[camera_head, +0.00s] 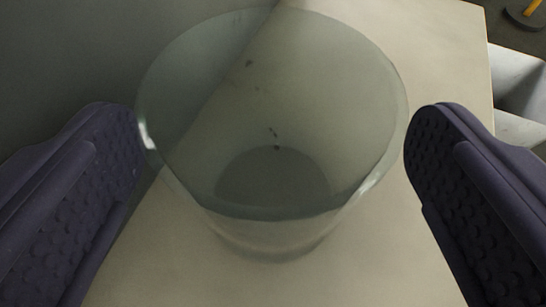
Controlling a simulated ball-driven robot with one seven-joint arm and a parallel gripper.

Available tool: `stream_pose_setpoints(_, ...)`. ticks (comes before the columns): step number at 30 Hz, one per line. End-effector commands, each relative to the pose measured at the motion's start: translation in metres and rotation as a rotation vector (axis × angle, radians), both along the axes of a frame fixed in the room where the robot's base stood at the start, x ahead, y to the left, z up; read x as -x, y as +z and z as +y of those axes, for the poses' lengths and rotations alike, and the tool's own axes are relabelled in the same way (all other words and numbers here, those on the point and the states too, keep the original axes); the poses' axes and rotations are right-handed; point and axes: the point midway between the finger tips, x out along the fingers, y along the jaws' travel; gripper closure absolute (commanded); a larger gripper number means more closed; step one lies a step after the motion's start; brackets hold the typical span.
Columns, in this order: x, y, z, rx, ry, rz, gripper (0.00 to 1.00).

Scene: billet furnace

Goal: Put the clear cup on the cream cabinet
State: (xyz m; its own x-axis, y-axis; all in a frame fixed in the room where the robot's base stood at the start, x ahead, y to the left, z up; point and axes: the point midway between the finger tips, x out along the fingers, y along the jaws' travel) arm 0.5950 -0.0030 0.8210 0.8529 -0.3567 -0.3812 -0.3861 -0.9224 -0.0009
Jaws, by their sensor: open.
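The clear cup (275,215) stands upright in the middle of the camera_head view, with its open rim facing me. It rests on a cream surface (390,265), which looks like the top of the cream cabinet. My gripper (275,135) is open, with one dark purple padded finger on each side of the cup. The left finger is very close to the cup's rim, and I cannot tell if it touches. The right finger appears slightly apart from the rim. The cup looks empty.
A dark grey upright surface (70,60) borders the cream top at the left and back. The cream top ends at a right edge. Beyond it are a pale grey structure (518,80) and a dark round base with a yellow post (533,8).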

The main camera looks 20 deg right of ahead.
Motion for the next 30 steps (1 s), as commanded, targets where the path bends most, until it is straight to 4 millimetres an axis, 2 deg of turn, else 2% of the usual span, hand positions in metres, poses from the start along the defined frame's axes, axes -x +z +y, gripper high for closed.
stream_pose_setpoints(9,0.059,0.030,0.026,0.002,0.007,0.004,0.03)
stream_pose_setpoints(15,0.090,0.041,0.038,0.002,0.004,0.003,0.03)
stream_pose_setpoints(20,0.099,0.044,0.042,0.001,0.003,0.003,0.03)
stream_pose_setpoints(30,0.099,0.044,0.042,0.001,0.003,0.001,0.03)
